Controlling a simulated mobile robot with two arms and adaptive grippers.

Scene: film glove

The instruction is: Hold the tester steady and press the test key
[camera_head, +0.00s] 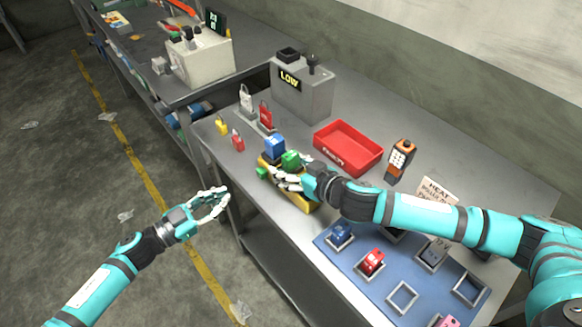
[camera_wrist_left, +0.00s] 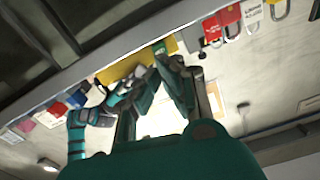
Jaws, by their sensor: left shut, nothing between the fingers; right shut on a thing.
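A long yellow body (camera_head: 309,206), possibly the tester, lies near the front edge of the bench, with a blue block (camera_head: 274,146) and a green block (camera_head: 291,159) at its far end. A small green piece (camera_head: 262,172) shows at its left side. My right gripper (camera_head: 284,181) is shut on the yellow body, its fingers covering the middle. My left gripper (camera_head: 213,205) is shut and empty, off the bench's front edge, left of the yellow body. The left wrist view shows the yellow body (camera_wrist_left: 122,68) beyond its fingers. I cannot make out a test key.
A red tray (camera_head: 347,148) and an orange keypad device (camera_head: 400,158) stand behind. A grey box reading LOW (camera_head: 302,93) is at the back. Padlocks (camera_head: 238,139) stand to the left. A blue mat (camera_head: 375,291) with frames lies at the right front.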

